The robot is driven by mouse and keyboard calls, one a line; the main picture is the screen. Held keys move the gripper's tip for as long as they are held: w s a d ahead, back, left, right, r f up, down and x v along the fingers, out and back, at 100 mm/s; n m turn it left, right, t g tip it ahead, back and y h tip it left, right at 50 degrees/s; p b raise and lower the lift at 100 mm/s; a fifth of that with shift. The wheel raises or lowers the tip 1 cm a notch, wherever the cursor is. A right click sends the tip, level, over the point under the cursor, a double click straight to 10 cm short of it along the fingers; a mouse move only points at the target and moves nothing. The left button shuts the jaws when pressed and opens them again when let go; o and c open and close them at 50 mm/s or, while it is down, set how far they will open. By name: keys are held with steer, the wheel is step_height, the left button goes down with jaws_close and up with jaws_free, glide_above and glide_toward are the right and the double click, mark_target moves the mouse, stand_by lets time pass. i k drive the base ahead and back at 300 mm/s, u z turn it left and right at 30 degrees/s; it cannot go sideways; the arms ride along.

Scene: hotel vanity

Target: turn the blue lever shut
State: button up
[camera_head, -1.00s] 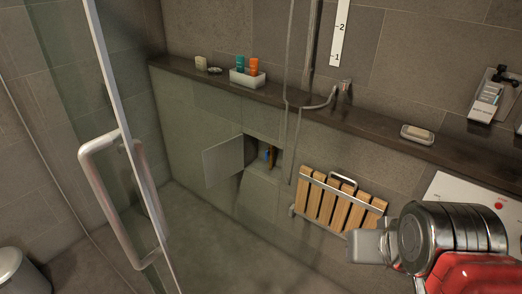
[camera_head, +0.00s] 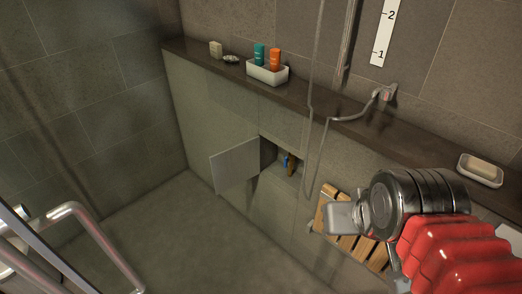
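The blue lever (camera_head: 285,160) is a small blue spot inside a recess low in the tiled wall, beside a brownish fitting (camera_head: 292,166). It is too small to tell its exact angle. The recess's grey access door (camera_head: 235,166) stands swung open to the left. My gripper (camera_head: 340,217) is at the right, in front of the wooden slatted seat and nearer to me than the recess. It is apart from the lever. Its fingers are seen from the side and back, so their opening is hidden.
A wooden folding seat (camera_head: 352,243) is on the wall right of the recess. A shower hose (camera_head: 311,140) hangs just right of the opening. A glass door with a metal handle (camera_head: 75,210) is at lower left. The floor before the recess is clear.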

mark_target(286, 159)
steer(key=u, duration=0.25)
steer(key=i, duration=0.9)
steer(key=u, duration=0.15)
